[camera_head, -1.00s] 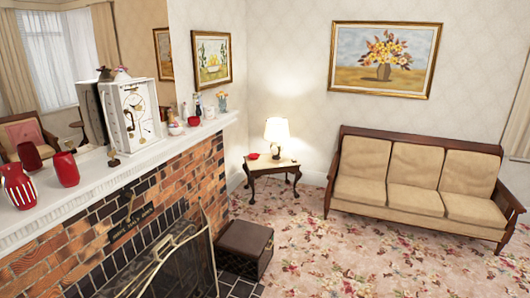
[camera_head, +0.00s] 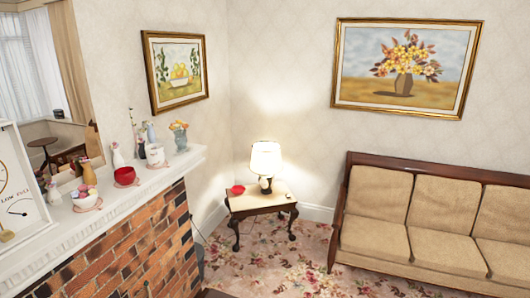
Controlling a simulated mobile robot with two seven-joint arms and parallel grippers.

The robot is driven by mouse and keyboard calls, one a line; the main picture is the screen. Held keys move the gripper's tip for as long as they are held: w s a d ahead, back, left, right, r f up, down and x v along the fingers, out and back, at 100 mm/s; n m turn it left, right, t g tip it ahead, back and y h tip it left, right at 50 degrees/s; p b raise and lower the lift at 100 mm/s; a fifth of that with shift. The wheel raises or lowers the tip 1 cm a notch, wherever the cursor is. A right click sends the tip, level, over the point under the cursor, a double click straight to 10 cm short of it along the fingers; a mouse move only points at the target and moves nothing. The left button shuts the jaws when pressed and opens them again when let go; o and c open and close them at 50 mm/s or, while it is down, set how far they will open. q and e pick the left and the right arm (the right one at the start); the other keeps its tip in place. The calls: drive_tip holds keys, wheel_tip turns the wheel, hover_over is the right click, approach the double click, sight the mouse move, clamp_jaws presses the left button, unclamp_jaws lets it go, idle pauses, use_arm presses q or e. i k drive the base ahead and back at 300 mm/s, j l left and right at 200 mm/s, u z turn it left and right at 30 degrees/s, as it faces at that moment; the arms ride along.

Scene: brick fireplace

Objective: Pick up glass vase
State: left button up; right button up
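Several small vessels stand on the white mantel (camera_head: 62,233) in the left half of the head view. A small vase with orange flowers (camera_head: 180,138) stands near the mantel's far end. A white cup-like pot (camera_head: 156,155) is beside it, and a slim white vase (camera_head: 117,157) stands further left. A red rounded bowl or vase (camera_head: 126,177) is near the front edge. I cannot tell which of these is the glass vase. Neither of my grippers is in view.
A white clock-like box (camera_head: 20,185) stands at the mantel's left. A small table (camera_head: 262,204) with a lit lamp (camera_head: 265,160) and a red dish (camera_head: 238,190) is in the corner. A tan sofa (camera_head: 440,228) is at right. Flowered carpet (camera_head: 290,262) shows clear between.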

sight(181, 140)
drive_tip(key=i+u, duration=0.15)
drive_tip(key=i, duration=0.4)
drive_tip(key=i+l+u, duration=0.1)
drive_tip(key=i, duration=0.45)
drive_tip(key=i+l+u, duration=0.15)
drive_tip(key=i, duration=0.4)
drive_tip(key=i+l+u, duration=0.1)
drive_tip(key=i+l, duration=0.2)
drive_tip(key=i, duration=0.25)
drive_tip(key=i+l+u, duration=0.2)
drive_tip(key=i+u, duration=0.25)
drive_tip(key=i+l+u, duration=0.2)
drive_tip(key=u, duration=0.3)
drive_tip(key=i+l+u, duration=0.25)
drive_tip(key=l+u, duration=0.2)
drive_tip(key=i+l+u, duration=0.15)
drive_tip(key=l+u, duration=0.35)
drive_tip(key=i+l+u, duration=0.1)
drive_tip(key=l+u, duration=0.35)
drive_tip(key=i+u, duration=0.15)
drive_tip(key=i, duration=0.2)
